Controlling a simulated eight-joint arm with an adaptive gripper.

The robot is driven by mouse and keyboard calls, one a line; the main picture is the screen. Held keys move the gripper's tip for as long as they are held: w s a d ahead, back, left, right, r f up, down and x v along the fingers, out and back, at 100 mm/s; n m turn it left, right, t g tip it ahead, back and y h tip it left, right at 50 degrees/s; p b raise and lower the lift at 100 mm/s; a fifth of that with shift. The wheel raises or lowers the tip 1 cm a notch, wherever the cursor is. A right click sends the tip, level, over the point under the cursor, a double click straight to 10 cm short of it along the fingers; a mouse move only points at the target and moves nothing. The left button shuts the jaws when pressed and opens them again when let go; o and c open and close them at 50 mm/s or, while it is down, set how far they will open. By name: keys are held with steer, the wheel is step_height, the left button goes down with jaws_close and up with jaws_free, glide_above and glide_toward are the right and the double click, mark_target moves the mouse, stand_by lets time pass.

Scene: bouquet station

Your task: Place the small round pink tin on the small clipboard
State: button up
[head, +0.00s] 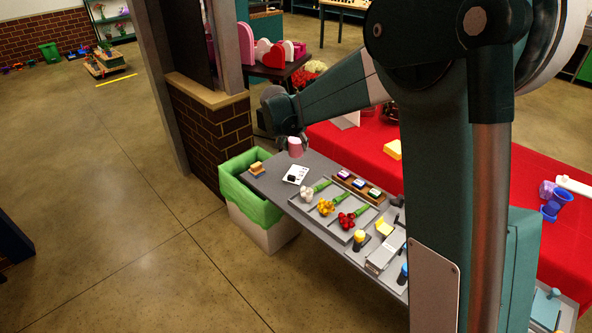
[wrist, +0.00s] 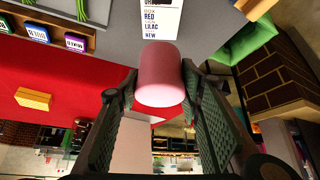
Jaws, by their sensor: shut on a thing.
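The small round pink tin (head: 295,148) is held in my gripper (head: 291,139). In the wrist view the pink tin (wrist: 160,72) sits between the two fingers of my gripper (wrist: 158,84), which are shut on its sides. The small clipboard (head: 300,171) is a white sheet with a black part, lying flat on the grey table. In the head view the tin is just above it in the picture and seems raised off the table. In the wrist view the printed clipboard sheet (wrist: 161,20) shows beyond the tin, its near end partly hidden by it.
A green-lined bin (head: 258,212) adjoins the left end. A red-covered table (head: 365,145) lies behind.

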mark_target(296, 156)
steer(key=shift+f+b, duration=0.65)
steer(key=shift+f, duration=2.45)
steer(key=shift+f, duration=0.1)
steer(key=shift+f+b, duration=0.45)
steer(key=shift+f, duration=1.3)
steer(key=shift+f, duration=0.15)
steer(key=o, duration=0.9)
steer(key=shift+r, duration=0.25)
steer(key=shift+p+v, duration=1.15)
steer(key=shift+v, duration=4.8)
